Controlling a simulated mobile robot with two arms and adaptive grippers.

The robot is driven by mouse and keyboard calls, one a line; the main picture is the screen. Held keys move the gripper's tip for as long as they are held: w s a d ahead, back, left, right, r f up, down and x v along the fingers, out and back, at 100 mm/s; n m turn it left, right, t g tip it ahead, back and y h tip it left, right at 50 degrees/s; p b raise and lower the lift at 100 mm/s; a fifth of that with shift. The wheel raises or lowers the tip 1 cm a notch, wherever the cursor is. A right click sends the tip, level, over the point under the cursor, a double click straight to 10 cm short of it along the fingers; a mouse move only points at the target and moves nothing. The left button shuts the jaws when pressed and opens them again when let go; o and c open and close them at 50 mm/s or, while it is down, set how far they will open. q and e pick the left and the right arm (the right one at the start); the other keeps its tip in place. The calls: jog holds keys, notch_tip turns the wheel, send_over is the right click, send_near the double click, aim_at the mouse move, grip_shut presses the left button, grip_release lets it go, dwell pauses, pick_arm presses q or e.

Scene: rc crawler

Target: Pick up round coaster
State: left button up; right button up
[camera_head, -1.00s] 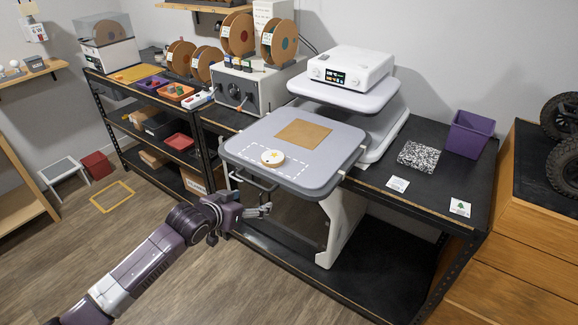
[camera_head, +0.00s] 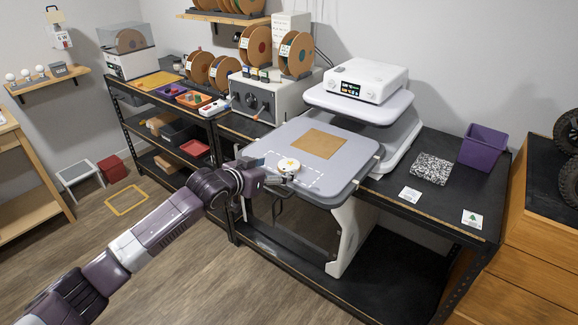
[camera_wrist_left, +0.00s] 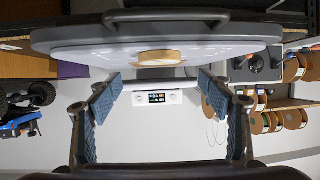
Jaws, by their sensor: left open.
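The round coaster (camera_head: 289,165) is a pale disc with a small yellow mark. It lies on the grey platen (camera_head: 338,187) of the press, inside a dashed white outline near the front edge. My left gripper (camera_head: 277,176) is at that front edge, just to the left of the coaster. In the left wrist view the coaster (camera_wrist_left: 161,57) shows edge-on, ahead of and between the two spread blue-padded fingers (camera_wrist_left: 161,98). The fingers are open with nothing between them. My right gripper is not in view.
A brown square sheet (camera_head: 317,144) lies behind the coaster. The press's upper plate (camera_head: 358,103) sits behind the platen. A purple bin (camera_head: 483,146) and a speckled sheet (camera_head: 431,169) are on the black bench to the right. A grey box with knobs (camera_head: 262,97) stands at the left.

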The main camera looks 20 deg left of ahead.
aim_at(287, 166)
pick_arm(q)
jog(key=shift+p+x, duration=0.55)
jog(key=shift+x, duration=0.4)
jog(key=x, duration=0.1)
jog(key=p+x, duration=0.1)
jog(key=shift+w+f, duration=0.2)
jog(key=shift+f, duration=0.2)
jog(key=shift+w+d+f, duration=0.2)
jog(key=shift+w+f, duration=0.1)
jog(key=shift+w, duration=0.2)
jog(key=shift+s, duration=0.1)
jog(key=shift+c, duration=0.9)
jog(key=c, duration=1)
